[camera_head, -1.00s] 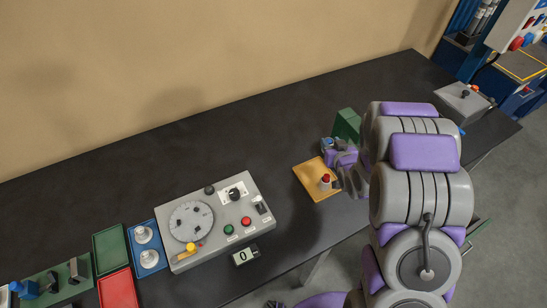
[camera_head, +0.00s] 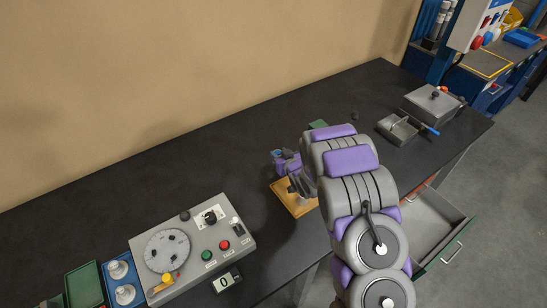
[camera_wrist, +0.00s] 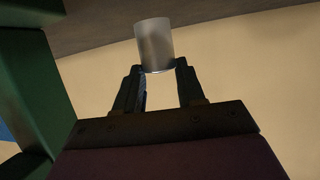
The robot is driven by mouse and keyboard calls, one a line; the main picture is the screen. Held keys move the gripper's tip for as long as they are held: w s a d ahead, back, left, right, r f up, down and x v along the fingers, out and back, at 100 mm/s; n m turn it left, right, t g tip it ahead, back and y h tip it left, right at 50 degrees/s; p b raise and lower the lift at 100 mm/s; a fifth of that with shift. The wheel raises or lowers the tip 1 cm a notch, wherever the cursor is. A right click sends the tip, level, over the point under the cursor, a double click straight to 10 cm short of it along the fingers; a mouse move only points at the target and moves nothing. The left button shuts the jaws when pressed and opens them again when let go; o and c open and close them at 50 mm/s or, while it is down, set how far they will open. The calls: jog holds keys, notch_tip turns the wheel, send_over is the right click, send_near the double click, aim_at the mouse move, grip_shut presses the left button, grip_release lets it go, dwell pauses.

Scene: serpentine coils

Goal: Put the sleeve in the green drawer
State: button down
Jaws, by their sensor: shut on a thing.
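The sleeve (camera_wrist: 154,42) is a plain silvery-grey cylinder. In the wrist view it stands out beyond the fingertips of my gripper (camera_wrist: 158,78), which is shut on its near end. In the head view my gripper (camera_head: 287,163) is over the table by the orange pad, partly hidden by my arm, and I cannot make out the sleeve there. The green drawer (camera_head: 458,236) is pulled open below the table's front edge at the right. Its grey inside shows and looks empty where visible. My gripper is well to the left of it.
An orange pad (camera_head: 296,204) lies under my gripper. A green block (camera_wrist: 38,85) stands close at the left in the wrist view. A control box (camera_head: 205,245) is at the left. A grey scoop-like tray (camera_head: 397,130) and a lidded box (camera_head: 432,104) are back right.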

jog(key=w+a, duration=0.2)
jog(key=a, duration=0.1)
jog(key=w+a, duration=0.1)
jog(key=shift+a+f, duration=0.3)
jog(key=shift+a, duration=0.1)
jog(key=shift+a+f, duration=0.25)
jog(key=shift+f, duration=0.05)
jog(key=d+f, duration=0.1)
jog(key=d+f+b, duration=0.1)
jog(key=f, duration=0.1)
jog(key=shift+d+r, duration=0.2)
jog(key=shift+d, duration=0.25)
jog(key=c, duration=1.1)
grip_release()
jog(key=shift+a+f, duration=0.15)
jog(key=shift+a, duration=0.3)
jog(key=shift+o, duration=1.3)
jog(key=shift+s+a, duration=0.1)
jog(key=shift+a, duration=0.55)
jog(key=shift+o, duration=0.8)
jog(key=shift+d+f, duration=0.1)
jog(key=shift+d, duration=0.3)
jog(key=shift+d+r, duration=0.2)
jog(key=shift+d, duration=0.1)
jog(key=p+v, duration=0.1)
jog(key=v, duration=1)
jog(key=shift+s+r, duration=0.25)
jog(key=shift+s, duration=0.1)
jog(key=shift+a, duration=0.1)
